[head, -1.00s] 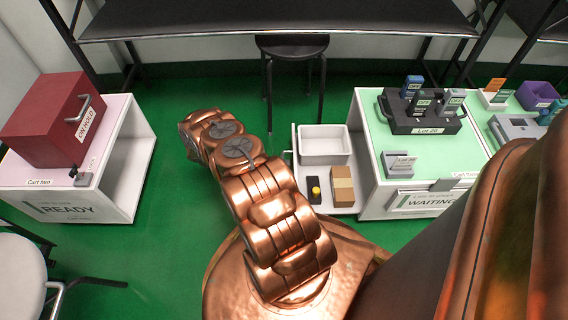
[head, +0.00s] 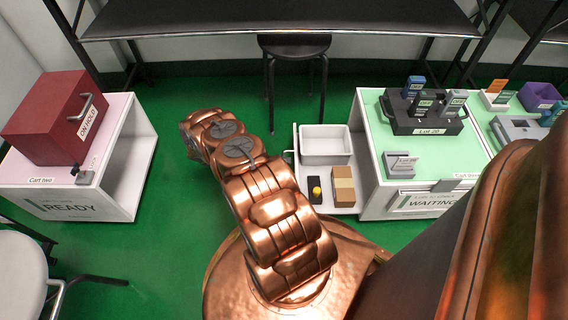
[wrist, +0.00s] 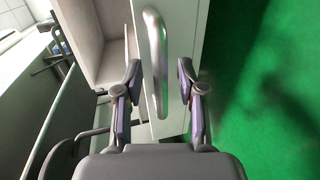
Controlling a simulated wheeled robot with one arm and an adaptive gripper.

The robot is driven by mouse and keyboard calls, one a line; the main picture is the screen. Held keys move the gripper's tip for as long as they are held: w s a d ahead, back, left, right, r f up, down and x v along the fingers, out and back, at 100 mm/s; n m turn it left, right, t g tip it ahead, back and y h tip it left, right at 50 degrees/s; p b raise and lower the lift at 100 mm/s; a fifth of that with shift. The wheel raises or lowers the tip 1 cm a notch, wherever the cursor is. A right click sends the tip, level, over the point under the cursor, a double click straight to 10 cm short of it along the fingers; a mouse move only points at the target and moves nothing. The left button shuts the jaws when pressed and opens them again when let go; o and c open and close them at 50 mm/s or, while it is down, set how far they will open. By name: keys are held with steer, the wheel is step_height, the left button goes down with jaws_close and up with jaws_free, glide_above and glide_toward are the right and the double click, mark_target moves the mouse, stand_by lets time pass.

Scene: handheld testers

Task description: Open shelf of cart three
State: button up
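Cart three (head: 372,150) stands at the right with a pale green top; its label is partly hidden by my arm. Its white shelf (head: 329,207) sticks out from the cart's left side, bearing a white bin (head: 325,158), a brown box (head: 343,186) and a dark item with a yellow knob (head: 316,188). In the wrist view a curved metal handle (wrist: 155,60) stands on a pale panel (wrist: 180,25). My gripper (wrist: 159,75) is open, with one finger on each side of the handle and visible gaps. In the head view my arm hides most of the gripper.
Cart two (head: 135,150) stands at the left with a red ON HOLD box (head: 52,120). A dark stool (head: 293,45) stands behind, under a black table (head: 280,20). A pale chair (head: 20,275) is at the lower left.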

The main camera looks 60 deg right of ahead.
steer(key=v, duration=1.1)
steer(key=shift+w+a, duration=0.2)
steer(key=shift+w, duration=0.1)
